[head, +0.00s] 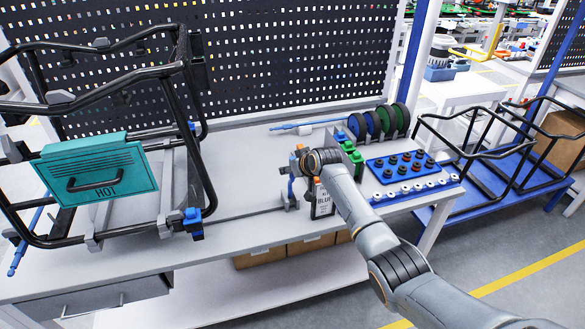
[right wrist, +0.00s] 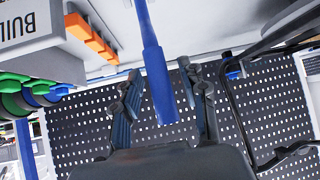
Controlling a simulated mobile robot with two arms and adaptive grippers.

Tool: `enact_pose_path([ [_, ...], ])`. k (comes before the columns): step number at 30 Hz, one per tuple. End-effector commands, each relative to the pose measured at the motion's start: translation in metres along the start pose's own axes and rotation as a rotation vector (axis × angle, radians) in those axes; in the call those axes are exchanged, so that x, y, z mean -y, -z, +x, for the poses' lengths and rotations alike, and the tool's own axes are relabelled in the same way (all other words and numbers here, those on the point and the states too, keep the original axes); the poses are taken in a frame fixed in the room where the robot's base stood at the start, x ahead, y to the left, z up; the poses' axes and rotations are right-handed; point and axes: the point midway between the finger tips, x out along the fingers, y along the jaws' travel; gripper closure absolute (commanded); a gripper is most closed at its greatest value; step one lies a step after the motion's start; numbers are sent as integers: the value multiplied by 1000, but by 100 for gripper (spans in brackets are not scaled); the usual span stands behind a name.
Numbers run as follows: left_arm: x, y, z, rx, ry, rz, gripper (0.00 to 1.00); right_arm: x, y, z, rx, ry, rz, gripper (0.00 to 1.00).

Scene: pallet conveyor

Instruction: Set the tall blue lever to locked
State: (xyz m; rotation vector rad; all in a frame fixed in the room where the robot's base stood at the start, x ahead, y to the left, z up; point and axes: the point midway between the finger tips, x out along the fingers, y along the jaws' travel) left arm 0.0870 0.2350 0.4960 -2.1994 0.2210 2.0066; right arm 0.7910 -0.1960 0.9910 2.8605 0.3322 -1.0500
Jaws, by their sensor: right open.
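A tall blue lever (right wrist: 157,75) shows in the right wrist view, a straight bar coming down from the top edge with its end between my fingers. My right gripper (right wrist: 163,103) is open, one finger on each side of the lever with a visible gap to both. In the head view my right gripper (head: 297,162) is over the worktable, mostly hidden by its own wrist. A short blue part (head: 291,190) shows just below it, at the end of a rail on the table. The lever's upper part is hidden there. My left gripper is not in view.
A black tube frame with a teal HOT panel (head: 95,170) stands on the left of the table (head: 240,185). A BLUE card (head: 322,203), green and blue discs (head: 373,124) and a blue peg tray (head: 411,175) stand close right of the gripper. A perforated board (head: 270,50) is behind.

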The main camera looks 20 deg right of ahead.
Motion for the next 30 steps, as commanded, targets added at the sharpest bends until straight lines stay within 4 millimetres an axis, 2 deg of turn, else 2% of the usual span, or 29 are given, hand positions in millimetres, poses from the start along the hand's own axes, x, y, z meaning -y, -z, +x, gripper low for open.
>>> enact_pose_path([
  [8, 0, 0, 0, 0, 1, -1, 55, -1, 0, -11, -1, 0, 0, 57],
  [24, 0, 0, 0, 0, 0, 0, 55, 0, 0, -92, -2, 0, -2, 57],
  [30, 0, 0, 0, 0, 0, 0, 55, -1, 0, -113, -1, -1, 0, 57],
])
